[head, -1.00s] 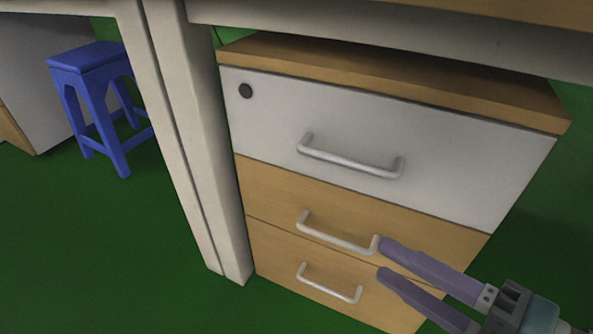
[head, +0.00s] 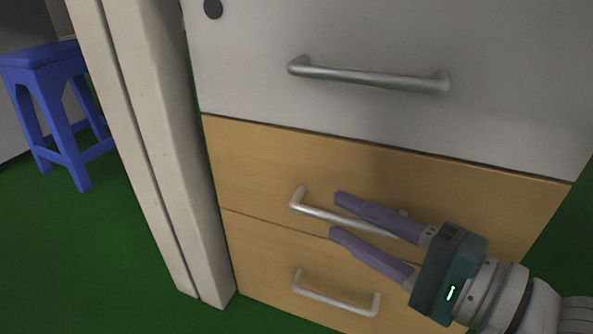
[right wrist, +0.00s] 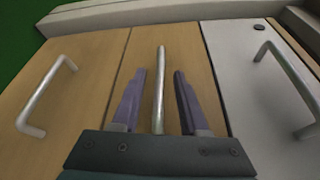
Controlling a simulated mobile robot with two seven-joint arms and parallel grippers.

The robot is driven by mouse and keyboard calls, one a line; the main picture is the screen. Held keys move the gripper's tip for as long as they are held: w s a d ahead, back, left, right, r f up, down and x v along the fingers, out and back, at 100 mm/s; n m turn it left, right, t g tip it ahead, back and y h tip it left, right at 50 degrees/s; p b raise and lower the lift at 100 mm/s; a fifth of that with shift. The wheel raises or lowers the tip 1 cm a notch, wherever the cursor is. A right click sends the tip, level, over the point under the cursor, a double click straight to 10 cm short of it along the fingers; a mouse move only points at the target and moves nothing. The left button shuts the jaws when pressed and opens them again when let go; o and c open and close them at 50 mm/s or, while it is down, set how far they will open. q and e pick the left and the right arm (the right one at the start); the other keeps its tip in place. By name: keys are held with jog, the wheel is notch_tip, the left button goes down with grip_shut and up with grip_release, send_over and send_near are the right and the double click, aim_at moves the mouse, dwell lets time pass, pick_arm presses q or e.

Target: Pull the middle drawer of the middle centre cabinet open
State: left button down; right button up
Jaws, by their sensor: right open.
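The cabinet has a white top drawer (head: 400,120), a wooden middle drawer (head: 255,165) and a wooden bottom drawer (head: 255,262); all look shut. The middle drawer's silver bar handle (head: 325,214) is partly hidden behind my right gripper in the head view. My right gripper (head: 337,216) is open, its two purple fingers in front of the middle drawer. In the right wrist view the middle handle (right wrist: 159,85) runs between the two open fingers (right wrist: 157,85), apart from both. My left gripper does not show.
The top drawer handle (head: 370,77) is above the gripper and the bottom drawer handle (head: 335,297) is below it. A pale desk leg (head: 165,150) stands close at the cabinet's left. A blue stool (head: 55,110) stands farther left on green floor.

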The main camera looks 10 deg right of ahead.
jog(key=shift+w+a, duration=0.4)
jog(key=shift+w, duration=0.2)
grip_shut()
dwell(1.1)
